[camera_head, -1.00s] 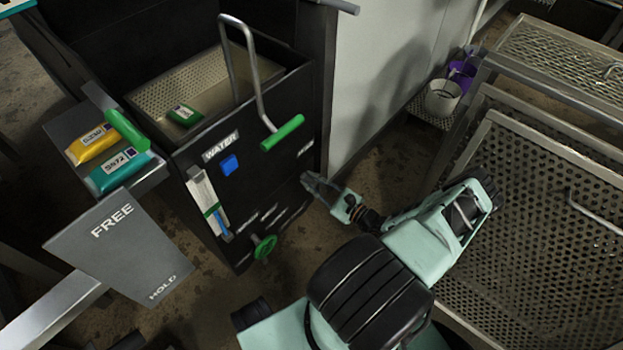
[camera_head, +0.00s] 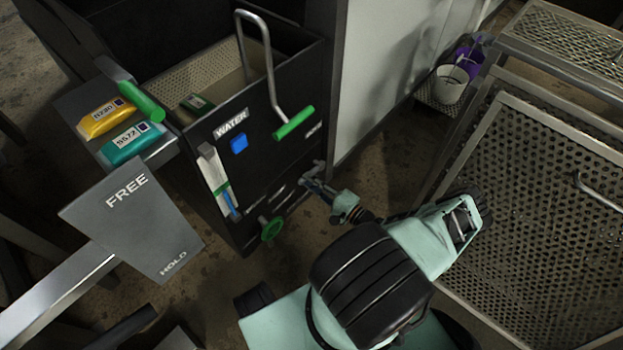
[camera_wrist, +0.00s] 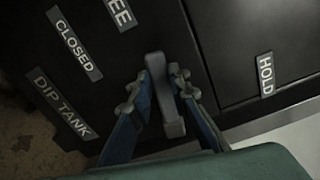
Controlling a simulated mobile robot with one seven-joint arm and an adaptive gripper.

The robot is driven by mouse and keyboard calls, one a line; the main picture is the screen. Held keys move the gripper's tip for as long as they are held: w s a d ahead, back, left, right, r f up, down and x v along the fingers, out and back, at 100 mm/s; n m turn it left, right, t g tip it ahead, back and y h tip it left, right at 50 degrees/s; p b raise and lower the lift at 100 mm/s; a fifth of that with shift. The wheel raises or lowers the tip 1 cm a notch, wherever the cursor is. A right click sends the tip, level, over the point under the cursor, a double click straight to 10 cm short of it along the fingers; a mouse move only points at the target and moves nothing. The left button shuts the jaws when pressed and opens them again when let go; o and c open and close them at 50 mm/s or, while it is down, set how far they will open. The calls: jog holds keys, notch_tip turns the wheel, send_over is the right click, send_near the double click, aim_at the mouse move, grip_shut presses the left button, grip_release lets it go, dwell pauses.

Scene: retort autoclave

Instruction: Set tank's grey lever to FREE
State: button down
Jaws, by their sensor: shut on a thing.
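The dip tank (camera_head: 262,172) is a black box with a WATER label, left of centre in the head view. Its grey lever (camera_wrist: 173,126) is a short bar in the middle of the wrist view. My gripper (camera_wrist: 168,82) is shut on it, one finger on each side. The FREE label (camera_wrist: 121,13), partly cut off, is at the upper left of the lever, and the HOLD label (camera_wrist: 265,75) is to its right. In the head view my gripper (camera_head: 314,182) is at the tank's lower right edge; the lever is too small to make out there.
A green-handled bar (camera_head: 294,121), a blue button (camera_head: 239,144) and a green valve wheel (camera_head: 271,229) are on the tank. A grey FREE/HOLD plate (camera_head: 135,225) stands at left. Yellow (camera_head: 101,118) and teal (camera_head: 133,143) packs lie beside the tank. A perforated rack (camera_head: 530,190) is at right.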

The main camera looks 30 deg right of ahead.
jog(key=shift+f+n+b, duration=0.35)
jog(key=shift+f+n, duration=0.35)
jog(key=shift+n, duration=0.3)
jog(key=c, duration=1.8)
grip_release()
jog(key=shift+f, duration=0.1)
notch_tip(320, 180, up, 10)
jog(key=shift+r, duration=0.1)
jog(key=shift+a, duration=0.1)
